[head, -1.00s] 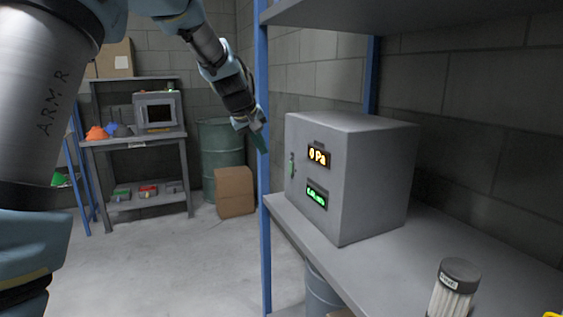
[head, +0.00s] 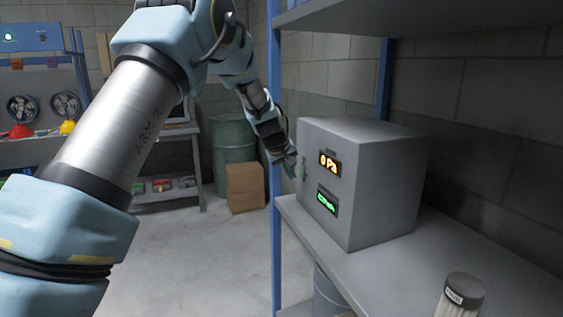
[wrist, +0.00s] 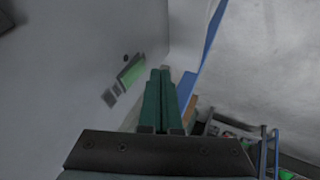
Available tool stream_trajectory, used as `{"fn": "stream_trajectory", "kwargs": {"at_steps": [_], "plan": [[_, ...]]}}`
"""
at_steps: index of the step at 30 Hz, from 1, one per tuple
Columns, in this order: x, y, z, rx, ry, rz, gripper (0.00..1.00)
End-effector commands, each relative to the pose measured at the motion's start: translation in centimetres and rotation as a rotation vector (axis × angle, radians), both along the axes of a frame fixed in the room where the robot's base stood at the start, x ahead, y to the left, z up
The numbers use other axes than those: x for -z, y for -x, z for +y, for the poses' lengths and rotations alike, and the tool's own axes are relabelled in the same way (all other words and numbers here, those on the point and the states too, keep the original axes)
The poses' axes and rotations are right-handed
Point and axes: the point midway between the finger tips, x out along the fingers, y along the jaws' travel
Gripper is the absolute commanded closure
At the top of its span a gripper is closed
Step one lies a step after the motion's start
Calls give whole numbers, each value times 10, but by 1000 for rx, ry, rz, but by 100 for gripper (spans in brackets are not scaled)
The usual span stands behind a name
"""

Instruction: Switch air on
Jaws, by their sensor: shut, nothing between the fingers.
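A grey control box (head: 385,195) stands on the shelf, with an orange display (head: 330,163) reading 0 Pa and a green-lit display (head: 327,202) below it.
A blue post (head: 276,210) rises at the left end of the shelf (head: 400,275). A dark-capped filter canister (head: 463,290) stands at the front right of the shelf. A green drum (head: 235,140) and a cardboard box (head: 245,187) stand behind on the floor.

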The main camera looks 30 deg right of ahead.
Motion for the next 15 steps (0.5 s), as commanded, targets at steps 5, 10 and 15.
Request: {"fn": "stream_trajectory", "kwargs": {"at_steps": [5,10,15], "plan": [[1,2,-14,1,-2,0,100],[2,2,-17,-1,-1,-1,100],[2,2,-17,-1,-1,-1,100]]}}
